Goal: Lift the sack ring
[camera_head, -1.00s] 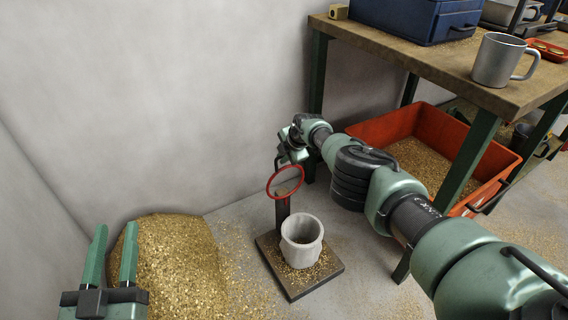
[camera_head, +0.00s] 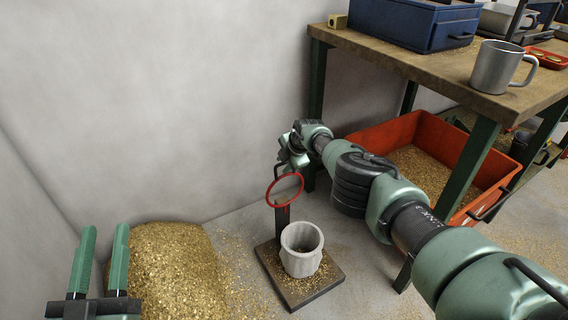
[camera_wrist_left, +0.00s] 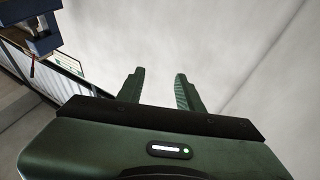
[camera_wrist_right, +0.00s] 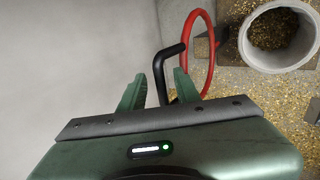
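The sack ring is a red hoop (camera_head: 285,190) with a bent black handle (camera_wrist_right: 159,76). It stands upright on a dark post at the back of a wooden base plate (camera_head: 304,290), above and behind a pale sack (camera_head: 301,251). My right gripper (camera_head: 290,160) is at the handle above the hoop. In the right wrist view its fingers (camera_wrist_right: 160,85) stand apart on either side of the handle, with gaps visible. My left gripper (camera_head: 98,240) is open and empty at the lower left, with its fingers (camera_wrist_left: 160,80) pointing at bare wall in the left wrist view.
A heap of brass chips (camera_head: 180,268) lies against the wall at left. An orange bin (camera_head: 395,133) of chips sits under the bench (camera_head: 420,72) at right. A metal mug (camera_head: 497,68) and blue case (camera_head: 425,25) stand on the bench.

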